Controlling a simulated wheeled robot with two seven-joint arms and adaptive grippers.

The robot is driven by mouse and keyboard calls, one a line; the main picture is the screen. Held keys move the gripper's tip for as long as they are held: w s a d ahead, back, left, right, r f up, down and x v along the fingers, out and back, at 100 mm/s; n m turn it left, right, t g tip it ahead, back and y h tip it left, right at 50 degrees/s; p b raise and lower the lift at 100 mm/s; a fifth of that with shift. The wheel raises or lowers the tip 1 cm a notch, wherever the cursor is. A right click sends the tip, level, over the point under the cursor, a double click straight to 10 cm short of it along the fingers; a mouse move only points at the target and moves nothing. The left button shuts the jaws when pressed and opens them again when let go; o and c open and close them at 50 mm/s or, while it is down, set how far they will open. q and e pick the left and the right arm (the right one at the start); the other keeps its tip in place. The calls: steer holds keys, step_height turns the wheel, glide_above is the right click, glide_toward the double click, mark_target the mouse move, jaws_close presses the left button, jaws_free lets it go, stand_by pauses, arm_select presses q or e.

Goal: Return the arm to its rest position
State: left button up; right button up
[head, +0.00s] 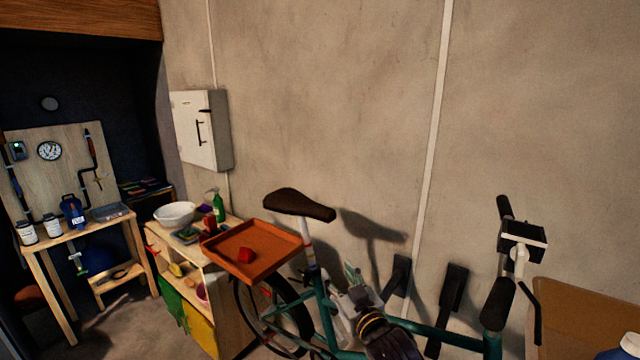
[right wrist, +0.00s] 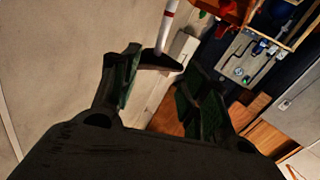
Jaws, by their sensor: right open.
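My right gripper (head: 354,277) is low in the middle of the head view, in front of the bicycle (head: 350,325) and right of its seat post. In the right wrist view its two dark fingers with green pads (right wrist: 163,80) stand apart with nothing held between them. The bicycle's black saddle (head: 299,204) is above and left of the gripper. The saddle (right wrist: 160,60) and its white and red post also show beyond the fingers in the right wrist view. My left gripper is in neither view.
The handlebar (head: 500,290) and a cardboard-coloured box (head: 590,300) are at the right. A wooden shelf unit (head: 222,285) and a workbench (head: 50,238) stand at left. Bare wall is behind.

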steer(key=s+d+f+m+g+h, duration=0.1)
steer(key=s+d+f+g+h, duration=0.15)
steer(key=s+d+f, duration=0.4)
steer(key=s+d+f+m+g+h, duration=0.2)
steer(key=s+d+f+g, duration=0.15)
steer(key=f, duration=0.55)
steer(key=s+d+f+g+h, duration=0.1)
steer(key=s+d+f+g, duration=0.35)
steer(key=s, duration=0.45)
steer(key=s+d+f+g, duration=0.3)
steer(key=s+f, duration=0.3)
steer(key=s, duration=0.3)
step_height(320, 180, down, 31)
steer(key=s, duration=0.2)
steer(key=s+d+f+g, duration=0.1)
steer(key=s+d+f, duration=0.1)
steer(key=s+f, duration=0.8)
steer(key=s+d+f+g, duration=0.1)
steer(key=s+d+f, duration=0.1)
steer(key=s+f, duration=0.8)
steer(key=shift+s+f, duration=0.3)
steer(key=shift+s, duration=0.95)
steer(key=shift+h, duration=0.25)
